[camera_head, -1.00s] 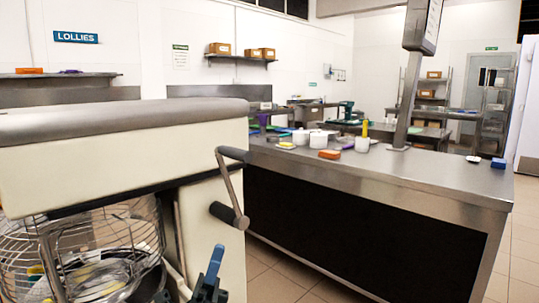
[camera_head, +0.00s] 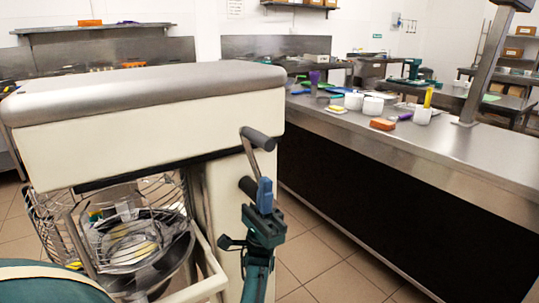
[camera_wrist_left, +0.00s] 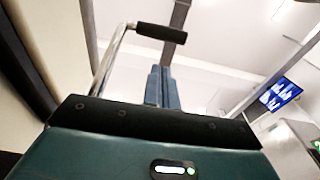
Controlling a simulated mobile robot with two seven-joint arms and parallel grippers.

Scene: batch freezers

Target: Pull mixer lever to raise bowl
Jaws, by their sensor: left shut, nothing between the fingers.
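The mixer (camera_head: 150,105) stands at the left of the head view, cream with a grey top. The bowl (camera_head: 150,255) sits behind the wire guard, partly hidden. My left gripper (camera_head: 265,190) points up just below the handle, its blue fingers together and empty. The fingers also show in the left wrist view (camera_wrist_left: 162,85). My right gripper is not in view.
A long steel counter (camera_head: 440,150) stands to the right, with white tubs (camera_head: 373,105), an orange block (camera_head: 383,124) and other small items on it. Tiled floor (camera_head: 310,250) lies free between the mixer and the counter.

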